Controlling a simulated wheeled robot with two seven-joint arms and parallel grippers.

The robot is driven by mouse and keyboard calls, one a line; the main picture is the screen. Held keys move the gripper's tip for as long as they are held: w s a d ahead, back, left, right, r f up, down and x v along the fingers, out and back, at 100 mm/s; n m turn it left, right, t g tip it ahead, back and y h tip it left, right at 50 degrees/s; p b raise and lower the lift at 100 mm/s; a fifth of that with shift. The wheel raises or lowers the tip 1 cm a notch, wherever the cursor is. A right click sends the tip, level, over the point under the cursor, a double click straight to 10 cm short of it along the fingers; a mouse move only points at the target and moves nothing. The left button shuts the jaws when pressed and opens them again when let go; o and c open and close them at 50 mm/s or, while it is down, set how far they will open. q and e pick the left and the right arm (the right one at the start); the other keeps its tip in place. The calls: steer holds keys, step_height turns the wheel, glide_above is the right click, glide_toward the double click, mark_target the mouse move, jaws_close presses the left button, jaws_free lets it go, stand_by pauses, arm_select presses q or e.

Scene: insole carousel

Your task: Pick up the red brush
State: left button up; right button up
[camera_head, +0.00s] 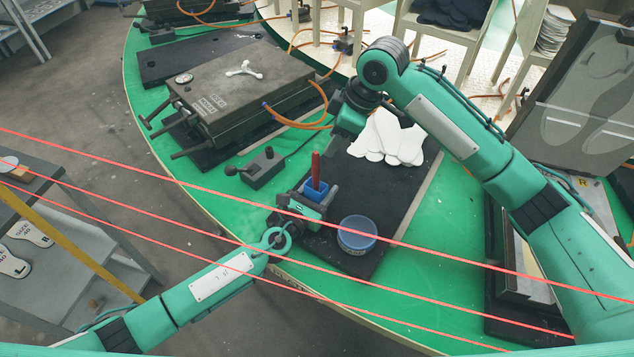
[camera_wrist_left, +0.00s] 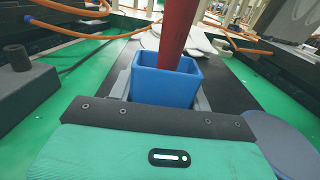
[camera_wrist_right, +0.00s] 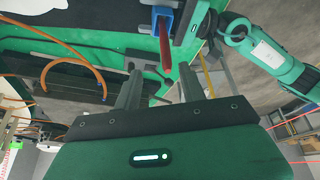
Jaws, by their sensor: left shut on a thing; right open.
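The red brush (camera_head: 315,168) stands upright with its red handle out of a small blue cup (camera_head: 316,190); its lower end is hidden inside. My left gripper (camera_head: 312,198) is shut on the blue cup, above the dark mat. In the left wrist view the blue cup (camera_wrist_left: 167,82) sits between the fingers with the red handle (camera_wrist_left: 176,30) rising from it. My right gripper (camera_head: 345,125) is open and empty, up and to the right of the brush. In the right wrist view the red handle (camera_wrist_right: 165,48) points toward the gap between the open fingers (camera_wrist_right: 160,85), apparently beyond their tips.
A round tub with a blue lid (camera_head: 357,232) stands on the dark mat (camera_head: 352,180), right of the cup. White insoles (camera_head: 388,140) lie behind. A dark mould (camera_head: 235,90) with orange hoses and a small grey block (camera_head: 263,167) are at the left. Red lines cross the foreground.

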step_height(320, 180, up, 2)
steer(key=a, duration=0.1)
glide_above(316, 181)
steer(key=w+d, duration=0.1)
step_height(316, 181, down, 6)
steer(key=shift+n+h, duration=0.3)
steer(key=shift+h, duration=0.1)
steer(key=shift+s+x, duration=0.2)
steer(key=shift+x, duration=2.3)
jaws_close()
